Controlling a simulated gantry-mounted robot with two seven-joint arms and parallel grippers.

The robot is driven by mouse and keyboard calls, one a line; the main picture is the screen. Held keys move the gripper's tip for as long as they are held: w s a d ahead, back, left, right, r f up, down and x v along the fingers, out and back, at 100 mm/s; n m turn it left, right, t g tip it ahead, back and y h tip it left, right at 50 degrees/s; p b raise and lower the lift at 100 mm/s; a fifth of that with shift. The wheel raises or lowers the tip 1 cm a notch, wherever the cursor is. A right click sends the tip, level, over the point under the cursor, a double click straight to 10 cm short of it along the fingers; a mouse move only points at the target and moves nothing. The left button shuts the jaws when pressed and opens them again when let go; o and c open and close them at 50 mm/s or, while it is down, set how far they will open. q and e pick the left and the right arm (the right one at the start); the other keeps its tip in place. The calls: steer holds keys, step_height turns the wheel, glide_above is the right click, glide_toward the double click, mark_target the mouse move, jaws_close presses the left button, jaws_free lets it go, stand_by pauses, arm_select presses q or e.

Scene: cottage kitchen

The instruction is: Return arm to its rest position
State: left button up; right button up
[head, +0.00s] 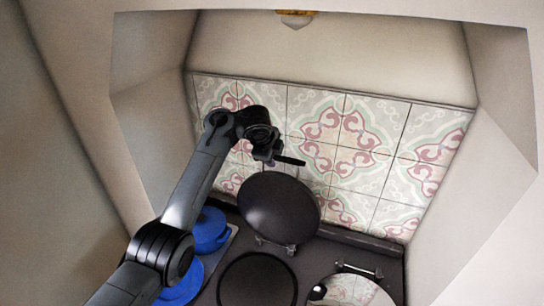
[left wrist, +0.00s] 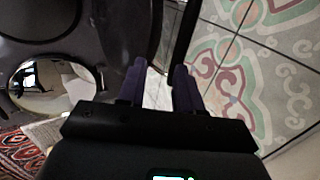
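My left arm comes in from the lower left in the head view, and its gripper (head: 288,161) is above a raised dark round lid (head: 278,208). In the left wrist view the two fingers of this gripper (left wrist: 159,88) are apart, with tile showing between them. Nothing is clearly held. A dark bar (left wrist: 185,35) runs down to the right finger; whether it touches the finger I cannot tell. My right gripper is in neither view.
The lid stands tilted up behind a dark round hotplate (head: 257,282). A shiny round lid (head: 350,291) is at the right. Blue pots (head: 209,232) are beside my left arm. A patterned tile wall (head: 345,150) is close behind the gripper, and alcove walls enclose both sides.

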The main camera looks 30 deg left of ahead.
arm_select(q)
steer(key=shift+f, duration=0.1)
